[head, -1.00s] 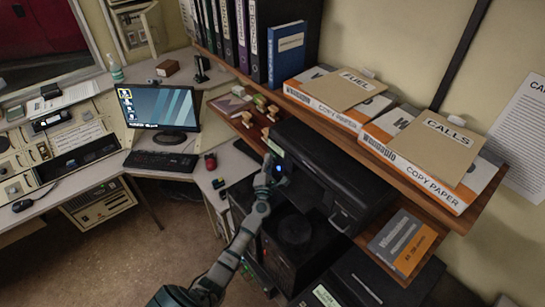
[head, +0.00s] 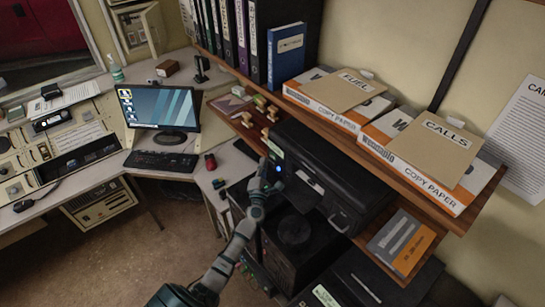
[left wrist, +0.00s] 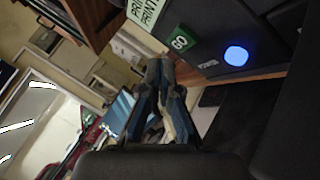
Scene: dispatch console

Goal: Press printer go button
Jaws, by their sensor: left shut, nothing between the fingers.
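The black printer (head: 345,170) sits on the wooden shelf at centre right in the head view. In the left wrist view its front (left wrist: 215,25) fills the upper right. The green GO button (left wrist: 181,41) shows there, below a pale print label (left wrist: 146,14). A glowing blue power button (left wrist: 237,55) is to its right and also shows in the head view (head: 278,169). My left gripper (head: 268,164) is shut and empty at the printer's front left corner. In the left wrist view its fingertips (left wrist: 160,64) appear just below and left of the GO button; I cannot tell whether they touch it. My right gripper is not in view.
Wooden stamps (head: 268,112) stand left of the printer. Copy paper boxes (head: 425,165) lie on the shelf above it. A black machine (head: 292,240) stands below. The monitor (head: 158,108) and keyboard (head: 160,161) are on the desk at left.

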